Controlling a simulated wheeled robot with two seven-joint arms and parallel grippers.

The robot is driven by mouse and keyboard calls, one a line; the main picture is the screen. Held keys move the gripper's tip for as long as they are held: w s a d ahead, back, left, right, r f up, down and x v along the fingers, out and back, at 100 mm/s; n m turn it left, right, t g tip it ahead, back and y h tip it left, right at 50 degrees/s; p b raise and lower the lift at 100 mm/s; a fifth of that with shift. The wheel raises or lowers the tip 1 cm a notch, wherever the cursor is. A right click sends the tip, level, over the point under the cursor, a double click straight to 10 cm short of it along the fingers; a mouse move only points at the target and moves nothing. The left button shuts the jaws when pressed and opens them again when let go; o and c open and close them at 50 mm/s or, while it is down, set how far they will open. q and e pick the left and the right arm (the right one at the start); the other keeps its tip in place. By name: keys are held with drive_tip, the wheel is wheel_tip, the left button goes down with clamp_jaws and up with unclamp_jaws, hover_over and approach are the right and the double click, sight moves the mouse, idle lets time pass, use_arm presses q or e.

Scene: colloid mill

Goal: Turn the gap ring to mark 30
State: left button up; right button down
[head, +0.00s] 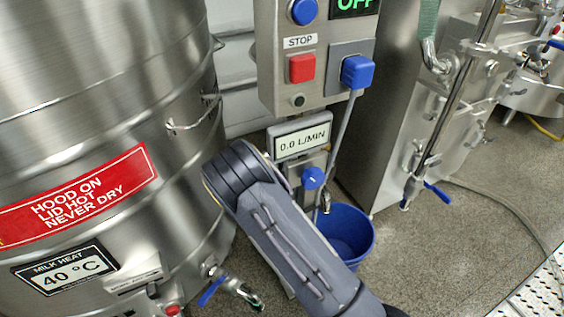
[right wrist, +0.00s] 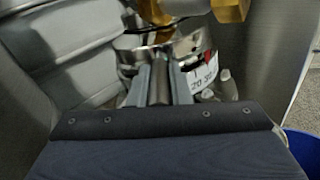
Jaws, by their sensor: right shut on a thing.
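The gap ring (right wrist: 203,80) shows in the right wrist view as a white scale band with 20 and 30 readable, below a metal collar. A small red mark (right wrist: 208,57) sits just above the band, near the 30; the exact reading is too small to tell. My right gripper (right wrist: 160,82) is shut on a dark bar that appears to be the ring's handle (right wrist: 160,85), between its two grey fingers. In the head view my right arm hides the mill and the gripper. My left gripper is in neither view.
A steel vat (head: 110,110) stands left. A control box (head: 315,55) with a red stop button (head: 302,68) hangs above a flow display (head: 302,140) reading 0.0 L/min. A blue bucket (head: 352,235) stands on the floor beside my arm. Amber parts (right wrist: 195,8) lie above the ring.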

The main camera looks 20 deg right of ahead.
drive_tip(key=shift+s+d, duration=0.1)
drive_tip(key=c, duration=1.4)
unclamp_jaws()
drive_tip(key=shift+o, duration=0.2)
